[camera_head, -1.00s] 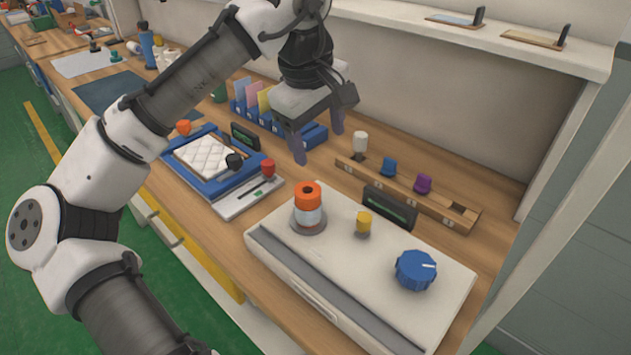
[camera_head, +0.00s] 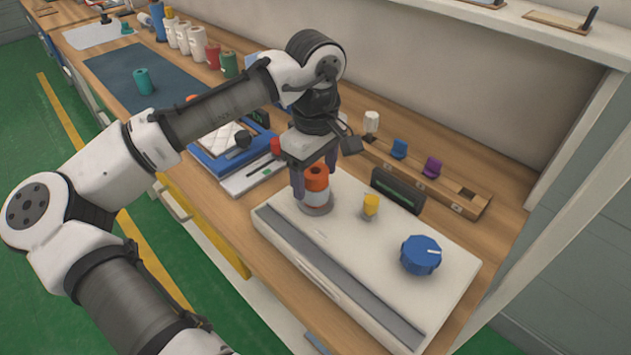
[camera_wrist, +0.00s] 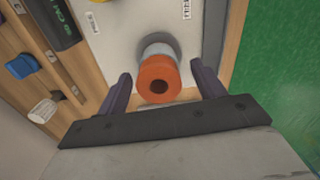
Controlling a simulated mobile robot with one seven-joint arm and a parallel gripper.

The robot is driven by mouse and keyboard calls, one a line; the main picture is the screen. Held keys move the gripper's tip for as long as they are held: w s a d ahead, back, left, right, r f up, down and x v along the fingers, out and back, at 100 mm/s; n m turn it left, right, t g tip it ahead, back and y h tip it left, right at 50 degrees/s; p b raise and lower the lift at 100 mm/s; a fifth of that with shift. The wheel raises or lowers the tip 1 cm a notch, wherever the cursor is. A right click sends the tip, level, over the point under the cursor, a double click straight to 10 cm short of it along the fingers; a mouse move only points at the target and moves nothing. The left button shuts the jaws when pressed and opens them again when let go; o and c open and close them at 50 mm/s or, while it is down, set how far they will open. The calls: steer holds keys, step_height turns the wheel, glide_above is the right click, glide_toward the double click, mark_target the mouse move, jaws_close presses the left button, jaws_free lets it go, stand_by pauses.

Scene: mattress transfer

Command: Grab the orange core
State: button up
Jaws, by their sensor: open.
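The orange core (camera_head: 317,179) is a short orange cylinder with a dark hole in its top, above a white lower part. It stands upright on a grey round base at the left end of the white machine (camera_head: 345,290). My gripper (camera_head: 313,183) is open and points down, with its purple-grey fingers at either side of the core. In the wrist view the orange core (camera_wrist: 158,82) sits between the open fingertips of my gripper (camera_wrist: 158,88), with gaps on both sides. The fingers do not visibly grip it.
A yellow piece (camera_head: 370,205) and a blue knob (camera_head: 421,255) are on the machine, right of the core. Behind are a dark display (camera_head: 397,189) and a wooden rack (camera_head: 465,198) with white, blue and purple pieces. A blue tray (camera_head: 208,165) lies left.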

mark_target(316, 184)
step_height(316, 184, down, 3)
steer(key=shift+f, duration=0.15)
steer(key=c, duration=1.1)
steer(key=shift+c, duration=0.2)
steer(key=shift+w, duration=0.1)
